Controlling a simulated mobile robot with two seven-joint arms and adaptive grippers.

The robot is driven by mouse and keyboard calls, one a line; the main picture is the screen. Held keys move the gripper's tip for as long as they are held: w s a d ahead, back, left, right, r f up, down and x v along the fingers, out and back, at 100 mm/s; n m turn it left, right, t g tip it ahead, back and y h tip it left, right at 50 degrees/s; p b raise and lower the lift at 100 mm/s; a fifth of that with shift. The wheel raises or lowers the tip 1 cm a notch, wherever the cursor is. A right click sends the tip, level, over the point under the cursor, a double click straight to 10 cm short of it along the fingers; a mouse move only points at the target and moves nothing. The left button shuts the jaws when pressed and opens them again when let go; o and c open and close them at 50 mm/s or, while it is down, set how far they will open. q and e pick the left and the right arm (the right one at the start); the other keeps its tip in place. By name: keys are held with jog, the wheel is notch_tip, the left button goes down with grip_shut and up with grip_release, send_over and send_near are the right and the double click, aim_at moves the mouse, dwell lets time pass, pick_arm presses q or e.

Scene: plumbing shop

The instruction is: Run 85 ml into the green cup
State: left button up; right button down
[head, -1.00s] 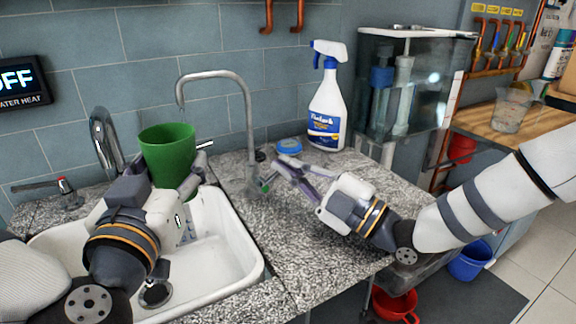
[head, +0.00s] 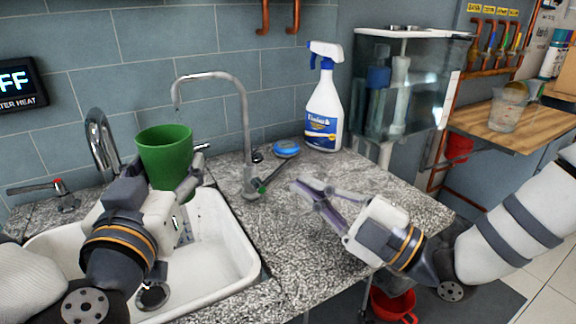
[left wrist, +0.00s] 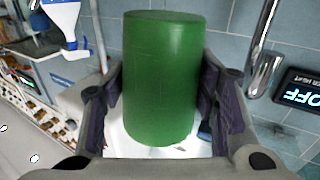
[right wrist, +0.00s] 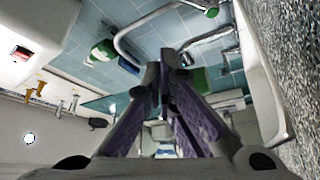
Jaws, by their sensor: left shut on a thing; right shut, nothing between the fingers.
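The green cup (head: 166,157) is upright above the white sink (head: 244,258), its mouth below the spout end of the tall curved tap (head: 246,120). My left gripper (head: 172,196) is shut around the cup; the left wrist view shows the cup (left wrist: 160,80) between both fingers. No water stream is visible between spout and cup, and the inside level is hidden. A dark lever with a green mark (head: 262,187) sits at the tap's base. My right gripper (head: 298,187) is shut and empty, right of the lever and apart from it, above the granite counter.
A second tap (head: 101,143) with a red-marked lever (head: 58,185) stands left of the cup. A spray bottle (head: 324,110) and a blue sponge-like item (head: 286,149) stand behind my right gripper. A glass tank (head: 405,85) is at the back right. The front counter is clear.

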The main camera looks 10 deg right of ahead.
pick_arm(q)
jog(key=shift+a, duration=0.1)
pick_arm(e)
jog(key=shift+v, duration=1.15)
jog(key=shift+s+f, duration=0.15)
jog(key=shift+f, duration=0.05)
pick_arm(q)
jog(key=w, duration=0.7)
jog(key=shift+w+d, duration=0.25)
jog(key=shift+d, duration=0.05)
dwell(1.6)
jog(key=s, duration=0.7)
jog(key=shift+s+a, duration=0.3)
